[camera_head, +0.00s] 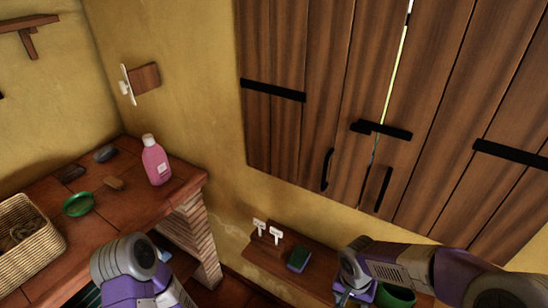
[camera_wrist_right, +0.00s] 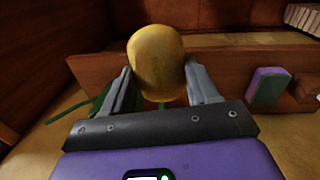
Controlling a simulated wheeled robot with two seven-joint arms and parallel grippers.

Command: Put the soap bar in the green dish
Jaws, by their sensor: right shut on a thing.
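The green dish (camera_head: 79,204) is a small round bowl on the tiled brick counter at the left of the head view. My right gripper (camera_wrist_right: 160,88) is shut on a yellow, rounded oval thing, which I take to be the soap bar (camera_wrist_right: 157,58); its sides sit between the two fingers. In the head view my right gripper (camera_head: 352,295) is at the lower right, by the low wooden shelf, far from the dish; the soap bar is not clear there. My left arm shows at the lower left, but its fingers are not visible.
A green-purple sponge (camera_head: 299,259) sits on the low shelf (camera_head: 266,252). Wooden cabinet doors (camera_head: 300,50) rise above it.

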